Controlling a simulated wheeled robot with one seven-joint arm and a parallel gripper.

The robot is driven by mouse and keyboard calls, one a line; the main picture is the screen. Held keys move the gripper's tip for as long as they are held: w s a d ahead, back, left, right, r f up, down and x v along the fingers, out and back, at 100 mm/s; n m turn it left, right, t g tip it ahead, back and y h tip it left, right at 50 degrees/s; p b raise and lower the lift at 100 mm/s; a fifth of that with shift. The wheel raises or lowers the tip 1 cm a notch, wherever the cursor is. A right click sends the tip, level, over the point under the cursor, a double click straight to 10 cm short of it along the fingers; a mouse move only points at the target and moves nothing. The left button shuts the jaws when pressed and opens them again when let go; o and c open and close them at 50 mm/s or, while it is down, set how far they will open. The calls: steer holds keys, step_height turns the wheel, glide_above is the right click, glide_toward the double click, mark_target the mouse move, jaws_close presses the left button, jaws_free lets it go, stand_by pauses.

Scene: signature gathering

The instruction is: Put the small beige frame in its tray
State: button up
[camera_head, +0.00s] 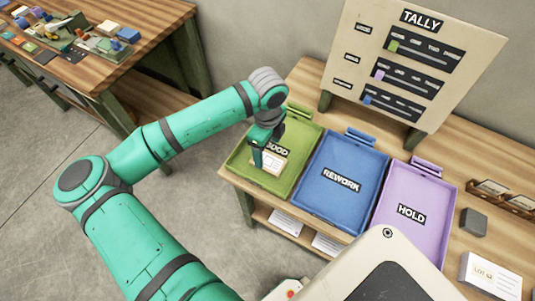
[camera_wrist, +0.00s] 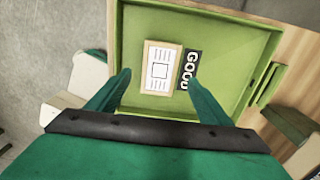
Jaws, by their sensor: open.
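The small beige frame (camera_head: 270,161) lies inside the green tray (camera_head: 240,164), beside the black GOOD label. In the wrist view the beige frame (camera_wrist: 161,68), with a white card face, lies flat on the floor of the green tray (camera_wrist: 225,33). My gripper (camera_head: 263,158) is over the green tray. In the wrist view its two green fingers (camera_wrist: 158,80) are spread apart, one on each side of the frame, with gaps between them and it. The fingers hold nothing. Whether the fingertips are level with the frame is hard to tell.
A blue REWORK tray (camera_head: 330,205) and a purple HOLD tray (camera_head: 425,235) stand right of the green tray. A TALLY board (camera_head: 385,75) rises behind them. A grey block (camera_head: 473,222) and a card stack (camera_head: 491,276) lie at right. A cluttered second table (camera_head: 140,22) stands at upper left.

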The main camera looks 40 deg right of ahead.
step_height(320, 180, up, 7)
steer(key=s+d+r+n+h, duration=0.1)
steer(key=s+d+h, duration=0.15)
steer(key=d, duration=0.25)
steer(key=s+d+r+n+g+h, duration=0.1)
steer(key=d+h, duration=0.2)
steer(key=d, duration=0.2)
steer(key=s+d+r+n+h, duration=0.1)
steer(key=s+d+h, duration=0.15)
steer(key=d, duration=0.35)
steer(key=w+d+r+n+t+h, duration=0.4)
steer(key=r+n+h, duration=0.4)
steer(key=h, duration=0.1)
steer(key=n+t+y, duration=1)
steer(key=n+t, duration=0.3)
steer(key=n, duration=0.6)
glide_above(268, 160)
steer(key=a, duration=0.6)
step_height(268, 160, down, 16)
steer(key=r, duration=0.1)
steer(key=s+a+f+y, duration=0.3)
steer(key=s+a, duration=0.7)
steer(key=s, duration=0.1)
steer(key=s+a+f+n+y, duration=0.1)
steer(key=s+a+f+y, duration=0.2)
steer(key=s+a, duration=0.8)
steer(key=shift+a+g+y, duration=0.2)
steer(key=shift+g+y, duration=0.1)
steer(key=shift+y, duration=0.2)
